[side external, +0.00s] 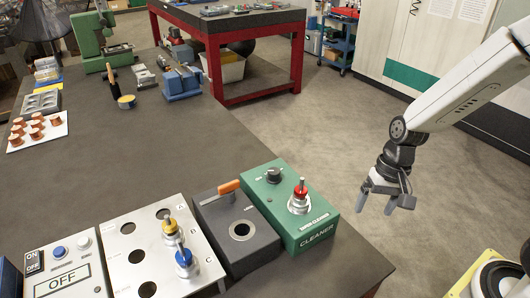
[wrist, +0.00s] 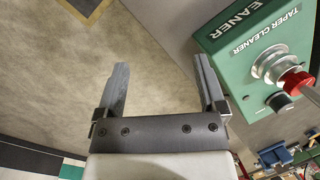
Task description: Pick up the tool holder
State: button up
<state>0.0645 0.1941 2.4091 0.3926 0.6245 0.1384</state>
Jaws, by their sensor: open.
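A tool holder with a red top and silver collar (side external: 298,201) stands upright in the green taper cleaner box (side external: 318,231). It also shows at the right of the wrist view (wrist: 281,66). Two more holders, one yellow-topped (side external: 169,227) and one blue-topped (side external: 184,259), stand in the silver rack plate (side external: 128,245). My gripper (side external: 383,204) is open and empty, over the floor to the right of the green box and apart from it. Both fingers (wrist: 160,66) show in the wrist view with only floor between them.
A dark grey block (side external: 263,243) with an orange handle (side external: 228,186) and a round hole stands between rack and green box. An on/off panel (side external: 62,268) is at left. Copper-coloured parts (side external: 36,127), a blue vise (side external: 182,84) and a green machine (side external: 95,45) stand farther back. The table's middle is clear.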

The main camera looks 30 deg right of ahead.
jog(key=w+a+m+g+y, duration=0.1)
jog(key=w+a+m+y, duration=0.25)
jog(key=m+y, duration=0.2)
jog(key=m+t+y, duration=0.2)
jog(key=m+y, duration=0.3)
jog(key=m, duration=0.2)
send_near(294, 198)
jog(key=shift+s+a+f, duration=0.8)
jog(key=shift+a+f, duration=0.2)
jog(key=shift+a, duration=0.05)
jog(key=shift+w+r+m+t+y, duration=0.25)
jog(key=shift+w+m+t, duration=0.15)
jog(key=shift+w, duration=0.2)
jog(key=shift+a+f, duration=0.1)
jog(key=shift+x, duration=3.8)
jog(key=shift+f, duration=0.15)
grip_shut()
